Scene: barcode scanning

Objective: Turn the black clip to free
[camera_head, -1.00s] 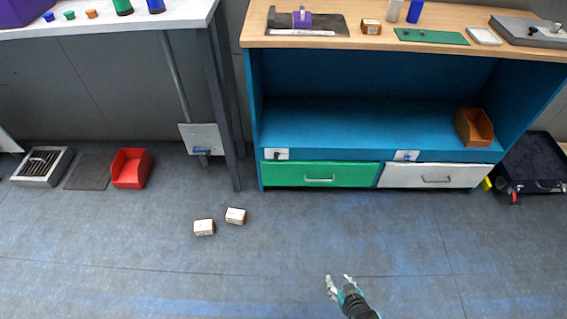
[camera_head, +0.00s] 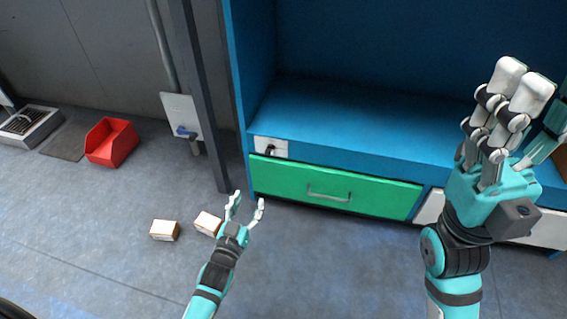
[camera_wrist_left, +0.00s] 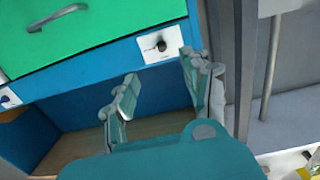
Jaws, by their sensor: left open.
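The black clip (camera_head: 270,150) is a small dark knob on a white plate (camera_head: 280,148) on the blue cabinet, above the left end of the green drawer (camera_head: 330,188). The clip also shows in the left wrist view (camera_wrist_left: 161,46), close to the fingers, where the scene appears upside down. My left gripper (camera_head: 248,202) is open and empty, below and left of the clip in the head view, apart from it. My right gripper (camera_head: 522,88) is raised at the right, in front of the cabinet. Its fingers lie side by side in this view, and their opening cannot be judged.
Two small boxes, one left (camera_head: 164,230) and one right (camera_head: 208,223), lie on the floor near my left gripper. A red bin (camera_head: 112,142) is at the left. A white drawer (camera_head: 432,208) is partly behind my right arm.

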